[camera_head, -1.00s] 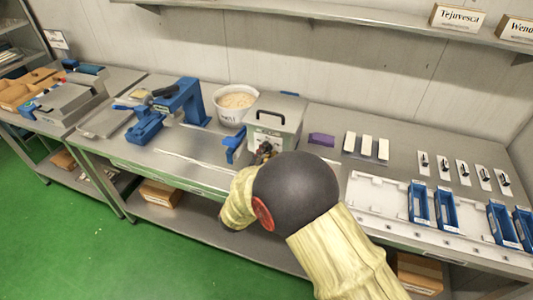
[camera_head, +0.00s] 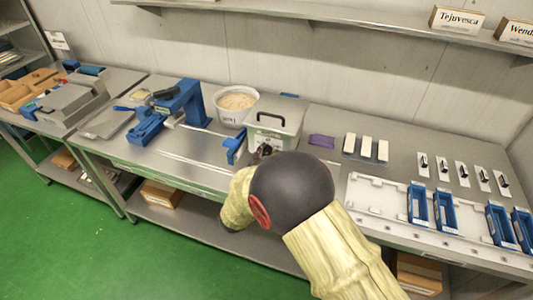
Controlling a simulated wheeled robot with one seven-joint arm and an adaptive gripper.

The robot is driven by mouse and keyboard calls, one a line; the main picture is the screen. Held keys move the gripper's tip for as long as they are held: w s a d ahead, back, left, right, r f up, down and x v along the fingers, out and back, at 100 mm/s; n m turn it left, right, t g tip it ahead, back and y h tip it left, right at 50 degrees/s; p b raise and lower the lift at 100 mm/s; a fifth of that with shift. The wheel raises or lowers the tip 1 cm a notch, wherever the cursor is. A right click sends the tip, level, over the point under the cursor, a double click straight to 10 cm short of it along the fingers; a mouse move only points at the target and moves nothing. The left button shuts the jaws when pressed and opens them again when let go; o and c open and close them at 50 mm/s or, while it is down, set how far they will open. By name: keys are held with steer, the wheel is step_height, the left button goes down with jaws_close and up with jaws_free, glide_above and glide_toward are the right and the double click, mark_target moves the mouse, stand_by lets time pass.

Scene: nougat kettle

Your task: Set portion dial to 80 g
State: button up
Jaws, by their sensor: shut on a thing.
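A metal box-shaped machine with a black handle on its lid (camera_head: 272,120) stands at the middle of the steel table, with a blue part (camera_head: 235,149) at its lower left. My gripper (camera_head: 263,151) is at the lower front of this machine, mostly hidden behind my dark round wrist joint. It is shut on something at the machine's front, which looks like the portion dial. The dial's face, its pointer and its numbers are hidden or too small to read.
A blue press (camera_head: 180,103) is to the left. A purple cloth (camera_head: 321,140), white bars (camera_head: 366,146) and blue trays (camera_head: 445,210) lie to the right.

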steer(key=n+p, duration=0.1)
steer(key=n, duration=0.3)
steer(key=shift+a+r+n+p, duration=0.15)
steer(key=shift+n+p, duration=0.15)
steer(key=shift+p, duration=0.1)
steer(key=shift+w+a+n+p, duration=0.1)
steer(key=shift+n+p, duration=0.6)
steer(key=shift+n, duration=0.8)
steer(key=o, duration=0.9)
steer(key=shift+o, duration=0.7)
steer(key=shift+a, duration=0.1)
steer(key=v, duration=1.2)
